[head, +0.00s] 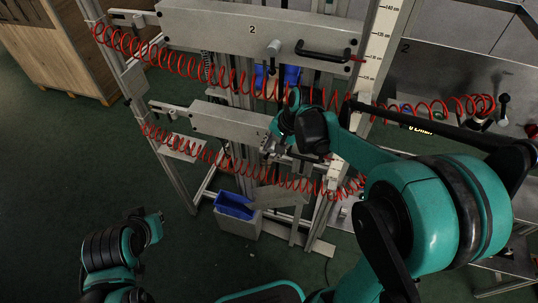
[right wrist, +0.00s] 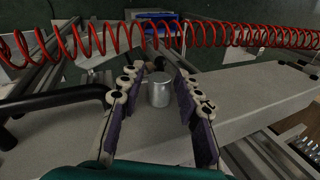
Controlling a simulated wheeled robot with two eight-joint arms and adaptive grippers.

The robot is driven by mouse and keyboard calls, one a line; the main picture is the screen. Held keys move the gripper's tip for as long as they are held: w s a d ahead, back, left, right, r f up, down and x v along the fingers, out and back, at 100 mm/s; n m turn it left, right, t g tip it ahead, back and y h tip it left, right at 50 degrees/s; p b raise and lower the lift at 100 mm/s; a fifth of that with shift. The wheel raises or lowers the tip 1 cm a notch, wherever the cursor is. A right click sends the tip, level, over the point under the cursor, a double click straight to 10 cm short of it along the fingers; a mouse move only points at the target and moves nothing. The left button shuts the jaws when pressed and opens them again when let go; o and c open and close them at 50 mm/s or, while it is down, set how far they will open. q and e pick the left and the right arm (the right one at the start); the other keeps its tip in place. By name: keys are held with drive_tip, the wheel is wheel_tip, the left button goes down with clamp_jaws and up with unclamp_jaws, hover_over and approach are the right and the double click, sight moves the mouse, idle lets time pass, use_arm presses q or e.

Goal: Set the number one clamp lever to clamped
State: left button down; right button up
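The lower grey beam (head: 225,120) carries the clamp lever that my right gripper (head: 275,146) is at; the arm hides this lever in the head view. In the right wrist view the lever's silver cylindrical knob (right wrist: 160,92) stands between the two fingers of my right gripper (right wrist: 157,84). The fingers are open, with a gap showing on each side of the knob. I cannot read the lever's setting. My left arm shows at the lower left of the head view, but its gripper cannot be made out.
The upper beam (head: 215,28), marked 2, has its own lever (head: 273,48) and a black handle (head: 323,50). Red coiled hoses (head: 185,65) cross in front of the beams. A blue bin (head: 235,205) stands below. In the right wrist view a black handle (right wrist: 55,98) lies left of the fingers.

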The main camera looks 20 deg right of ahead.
sight(271, 150)
drive_tip(key=shift+b+x, duration=0.4)
drive_tip(key=shift+x, duration=1.15)
clamp_jaws()
drive_tip(key=shift+r+g+h+p, duration=0.15)
drive_tip(key=shift+g+h+p, duration=0.35)
drive_tip(key=shift+h+p, duration=0.15)
drive_tip(key=shift+s+d+g+h, duration=0.15)
drive_tip(key=shift+g+h, duration=0.35)
drive_tip(key=shift+h, duration=0.35)
drive_tip(key=shift+d+f+h+p, duration=0.2)
drive_tip(key=shift+h+p, duration=0.1)
drive_tip(key=shift+h, duration=0.1)
unclamp_jaws()
drive_tip(key=shift+s, duration=0.1)
